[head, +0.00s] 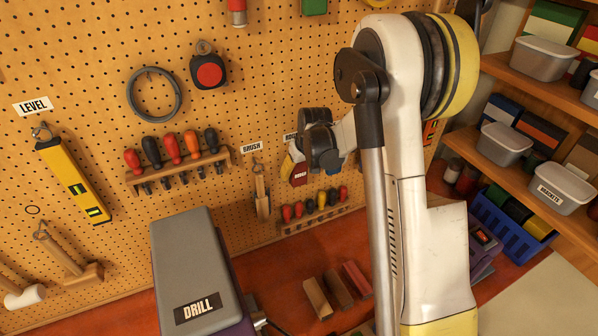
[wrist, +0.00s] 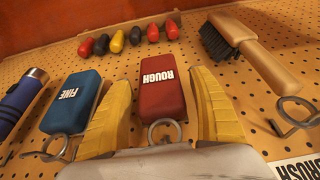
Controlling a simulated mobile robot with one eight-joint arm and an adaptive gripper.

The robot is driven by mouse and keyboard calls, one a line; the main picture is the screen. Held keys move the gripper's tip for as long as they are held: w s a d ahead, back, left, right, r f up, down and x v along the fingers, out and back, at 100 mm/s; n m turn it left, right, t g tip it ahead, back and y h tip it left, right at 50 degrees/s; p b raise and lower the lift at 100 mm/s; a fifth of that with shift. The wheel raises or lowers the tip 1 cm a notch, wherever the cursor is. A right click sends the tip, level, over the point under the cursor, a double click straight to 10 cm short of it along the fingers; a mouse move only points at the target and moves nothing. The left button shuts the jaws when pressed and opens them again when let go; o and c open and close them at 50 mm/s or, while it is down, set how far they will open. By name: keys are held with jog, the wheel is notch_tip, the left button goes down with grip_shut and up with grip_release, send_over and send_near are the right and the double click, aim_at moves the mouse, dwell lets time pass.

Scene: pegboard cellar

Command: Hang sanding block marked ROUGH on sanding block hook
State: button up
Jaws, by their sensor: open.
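The red sanding block marked ROUGH (wrist: 162,95) is in the middle of the wrist view, its lettering upside down there. A curled metal hook (wrist: 164,132) shows at its near end, in line with the block. The block looks to be hanging on it, though the contact is partly hidden. My gripper (wrist: 161,84) is open, with one yellow finger on each side of the block and small gaps visible. In the head view, the red block (head: 299,175) shows beside my gripper (head: 293,164) at the pegboard, with my arm hiding much of this spot.
A blue block marked FINE (wrist: 72,102) hangs close to one finger. A brush (wrist: 252,50) hangs on the other side, with its hook (wrist: 292,117). A rack of screwdrivers (head: 314,219) is below. A grey drill case (head: 190,262) stands on the red bench.

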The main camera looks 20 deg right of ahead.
jog(key=v, duration=1.2)
